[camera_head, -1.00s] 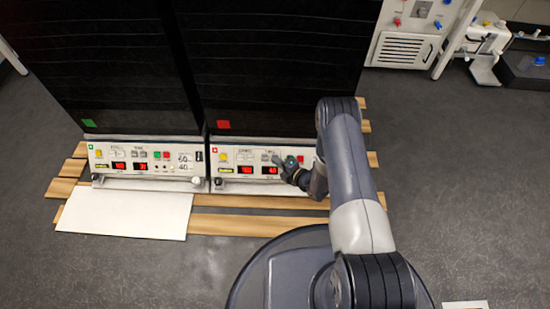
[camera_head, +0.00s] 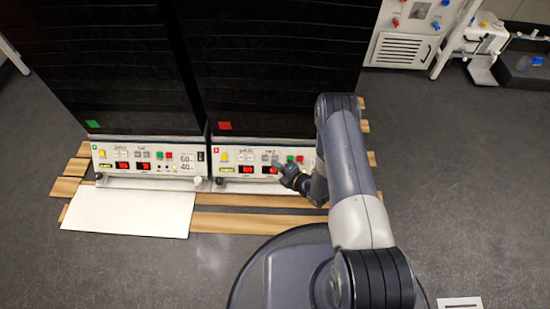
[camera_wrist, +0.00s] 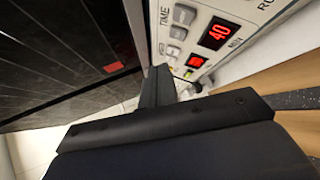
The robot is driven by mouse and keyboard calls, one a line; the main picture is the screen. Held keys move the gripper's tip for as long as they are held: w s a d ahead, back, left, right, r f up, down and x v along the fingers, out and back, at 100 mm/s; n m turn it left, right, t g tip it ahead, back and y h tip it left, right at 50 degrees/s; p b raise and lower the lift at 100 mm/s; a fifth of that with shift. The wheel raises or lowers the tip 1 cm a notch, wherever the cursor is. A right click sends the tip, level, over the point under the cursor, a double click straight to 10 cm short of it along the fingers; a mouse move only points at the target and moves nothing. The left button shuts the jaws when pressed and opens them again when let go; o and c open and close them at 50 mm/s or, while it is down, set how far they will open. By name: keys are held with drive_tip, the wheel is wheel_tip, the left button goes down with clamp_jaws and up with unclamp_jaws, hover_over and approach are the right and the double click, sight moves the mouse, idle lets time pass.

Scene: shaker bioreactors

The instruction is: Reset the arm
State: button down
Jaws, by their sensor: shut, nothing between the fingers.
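My gripper (camera_head: 279,170) is shut and empty in front of the right shaker's control panel (camera_head: 232,157). In the wrist view its dark fingers (camera_wrist: 158,85) are together, close to the panel's TIME buttons (camera_wrist: 175,33). I cannot tell whether the fingertips touch the panel. In the head view my arm reaches forward from the lower right and covers the panel's right end.
The left shaker's panel (camera_head: 148,160) stands alongside, with a white board (camera_head: 128,212) on the floor before it. Wooden slats (camera_head: 250,224) lie under both dark cabinets (camera_head: 270,65). A white machine (camera_head: 405,45) stands at the back right.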

drive_tip(key=shift+w+f, duration=0.1)
drive_tip(key=shift+f, duration=0.05)
drive_tip(key=shift+w+f+p, duration=0.2)
drive_tip(key=shift+w+p, duration=0.35)
drive_tip(key=shift+p, duration=0.55)
drive_tip(key=s+r+p, duration=0.1)
drive_tip(key=s, duration=0.1)
drive_tip(key=s+r+p, duration=0.2)
drive_tip(key=shift+r, duration=0.1)
drive_tip(key=w+f+b, duration=0.4)
drive_tip(key=b, duration=0.2)
drive_tip(key=shift+f, duration=0.1)
